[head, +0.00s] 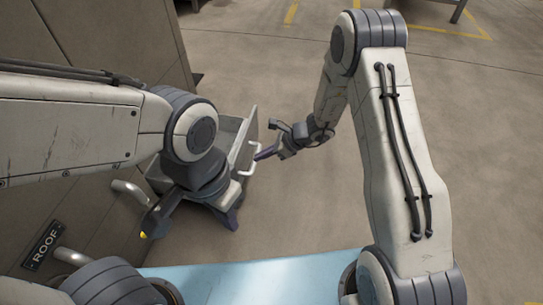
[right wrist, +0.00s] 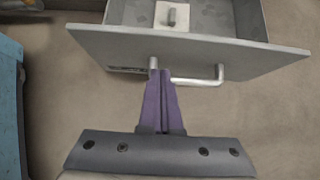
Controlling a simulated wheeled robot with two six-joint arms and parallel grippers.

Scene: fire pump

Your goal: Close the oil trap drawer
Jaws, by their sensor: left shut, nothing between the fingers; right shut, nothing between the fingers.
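The oil trap drawer is a grey metal box that stands out, open, from the tan cabinet in the head view. Its flat front panel (head: 243,138) has a pale bar handle (head: 250,163). My right gripper (head: 262,154) is shut and empty at the front. In the right wrist view its purple fingertips (right wrist: 159,74) are at the left end of the handle (right wrist: 212,80), close under the front panel (right wrist: 190,48); I cannot tell whether they touch. My left gripper (head: 232,219) is shut and empty, below the drawer; my left forearm hides part of the drawer.
The tan cabinet (head: 105,45) fills the left side, with other pale bar handles (head: 130,190) and a dark ROOF label (head: 43,245). Concrete floor (head: 285,85) is open beyond and right of the drawer. A blue surface (head: 270,280) is at the bottom.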

